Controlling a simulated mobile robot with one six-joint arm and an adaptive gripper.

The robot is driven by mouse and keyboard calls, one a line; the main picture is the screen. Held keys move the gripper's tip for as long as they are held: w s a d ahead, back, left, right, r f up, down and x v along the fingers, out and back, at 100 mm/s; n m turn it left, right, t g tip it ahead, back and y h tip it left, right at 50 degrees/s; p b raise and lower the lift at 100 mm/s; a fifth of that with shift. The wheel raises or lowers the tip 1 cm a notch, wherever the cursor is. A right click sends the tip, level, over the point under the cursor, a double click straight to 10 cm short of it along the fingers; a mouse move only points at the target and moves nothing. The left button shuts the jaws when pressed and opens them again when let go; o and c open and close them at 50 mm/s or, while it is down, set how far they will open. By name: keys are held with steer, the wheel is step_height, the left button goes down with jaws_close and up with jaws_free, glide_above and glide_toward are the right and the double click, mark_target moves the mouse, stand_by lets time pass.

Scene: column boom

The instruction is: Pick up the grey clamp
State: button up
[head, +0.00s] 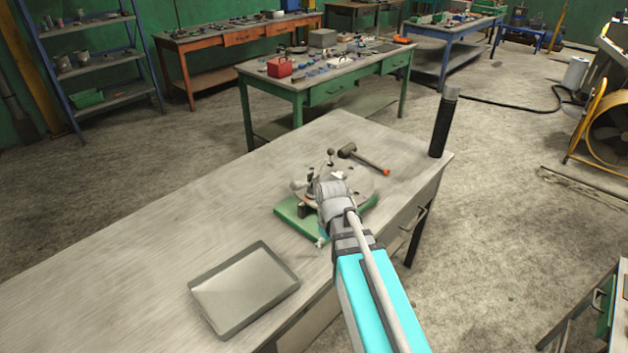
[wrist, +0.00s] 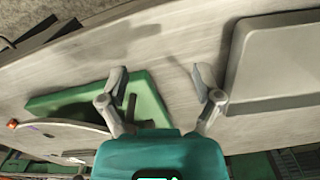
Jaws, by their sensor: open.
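I cannot make out the grey clamp for certain in either view. A round grey fixture (head: 357,186) sits on a green plate (head: 290,214) on the near bench, partly hidden behind my arm in the head view. It carries small upright dark and metal parts. In the wrist view, the green plate (wrist: 60,101) and part of the round fixture (wrist: 62,138) show at left. My gripper (wrist: 157,72) is open and empty there, its fingers wide apart. Bare bench top shows between them. The left finger overlaps the plate in that view. In the head view my fingers are mostly hidden.
A grey shallow tray (head: 243,288) lies on the near bench; it also shows right of my gripper in the wrist view (wrist: 280,60). A dark hammer (head: 364,158) lies behind the fixture, and a black post (head: 442,128) stands at the bench's right corner. The bench's left side is clear.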

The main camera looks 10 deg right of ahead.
steer(key=w+r+n+p, duration=1.1)
steer(key=w+r, duration=0.1)
steer(key=w, duration=0.1)
step_height(320, 180, up, 9)
steer(key=n+p, duration=0.9)
steer(key=n, duration=0.1)
glide_above(313, 174)
steer(key=shift+w+f, duration=0.1)
steer(key=shift+w, duration=0.1)
steer(key=shift+f+b, duration=0.15)
steer(key=shift+b, duration=0.3)
step_height(313, 174, down, 8)
steer(key=b, duration=0.8)
steer(key=shift+f, duration=0.15)
steer(key=shift+f, duration=0.1)
steer(key=f+b, duration=0.3)
steer(key=shift+s+f+b, duration=0.2)
steer(key=shift+s+b, duration=0.1)
steer(key=shift+b, duration=0.1)
steer(key=shift+f+b, duration=0.8)
steer(key=shift+b, duration=0.05)
